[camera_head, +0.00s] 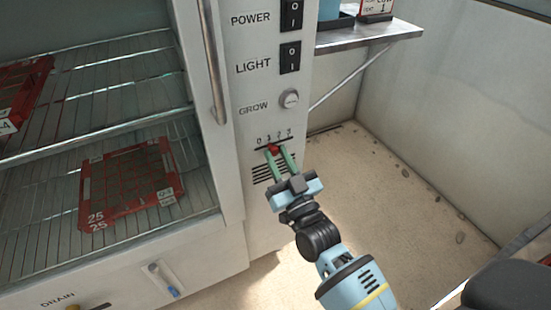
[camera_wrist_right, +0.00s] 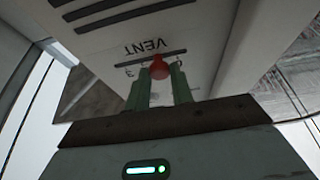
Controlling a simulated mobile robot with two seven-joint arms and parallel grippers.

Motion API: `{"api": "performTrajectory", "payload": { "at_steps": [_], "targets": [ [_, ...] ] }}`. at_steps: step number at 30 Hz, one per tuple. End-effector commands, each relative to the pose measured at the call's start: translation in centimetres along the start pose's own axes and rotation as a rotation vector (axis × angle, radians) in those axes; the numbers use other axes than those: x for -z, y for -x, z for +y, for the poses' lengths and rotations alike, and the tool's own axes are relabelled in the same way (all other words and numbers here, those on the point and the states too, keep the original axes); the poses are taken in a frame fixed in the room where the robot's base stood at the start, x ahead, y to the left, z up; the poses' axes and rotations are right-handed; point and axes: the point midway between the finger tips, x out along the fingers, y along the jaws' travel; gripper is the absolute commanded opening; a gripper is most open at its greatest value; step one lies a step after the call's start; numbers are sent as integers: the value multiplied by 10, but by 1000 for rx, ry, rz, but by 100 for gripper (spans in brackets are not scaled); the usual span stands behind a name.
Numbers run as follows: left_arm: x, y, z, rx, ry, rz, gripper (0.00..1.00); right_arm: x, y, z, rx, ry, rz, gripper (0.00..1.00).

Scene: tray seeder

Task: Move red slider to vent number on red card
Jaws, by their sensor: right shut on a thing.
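The red slider (camera_head: 273,149) sits on the vent slot of the white cabinet's front panel, under a row of small numbers. It also shows in the right wrist view (camera_wrist_right: 159,68), near the middle of the dark slot (camera_wrist_right: 175,53) beside the upside-down word VENT. My right gripper (camera_head: 276,152) is shut on the slider, with one green finger on each side. The number exactly at the slider is hard to tell. The card with a red edge (camera_head: 376,7) stands on the shelf at the top, cut off by the frame; its small print ends in what looks like a 1. My left gripper is not in view.
Above the slider are the GROW knob (camera_head: 289,99) and the LIGHT (camera_head: 290,58) and POWER (camera_head: 291,15) switches. A metal shelf (camera_head: 370,38) juts out at upper right. Red trays (camera_head: 130,187) lie on wire racks at left.

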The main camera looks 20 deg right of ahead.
Motion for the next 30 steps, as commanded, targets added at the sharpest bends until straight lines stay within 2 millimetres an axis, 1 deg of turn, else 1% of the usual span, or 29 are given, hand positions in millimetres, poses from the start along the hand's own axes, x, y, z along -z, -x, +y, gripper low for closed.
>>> {"api": "performTrajectory", "payload": {
  "at_steps": [1,5,12,15,17,24,30],
  "targets": [
    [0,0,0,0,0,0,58,0,0,0,0,0,-1,27],
    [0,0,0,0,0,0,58,0,0,0,0,0,0,44],
    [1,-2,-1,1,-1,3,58,0,0,-1,0,0,0,44],
    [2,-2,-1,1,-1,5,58,0,4,-1,0,0,-1,44],
    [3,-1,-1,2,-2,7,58,0,9,0,0,0,-2,44],
    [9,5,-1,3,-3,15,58,0,46,-1,1,-1,-3,44],
    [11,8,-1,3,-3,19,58,0,71,-1,1,-1,-2,44]
  ]
}}
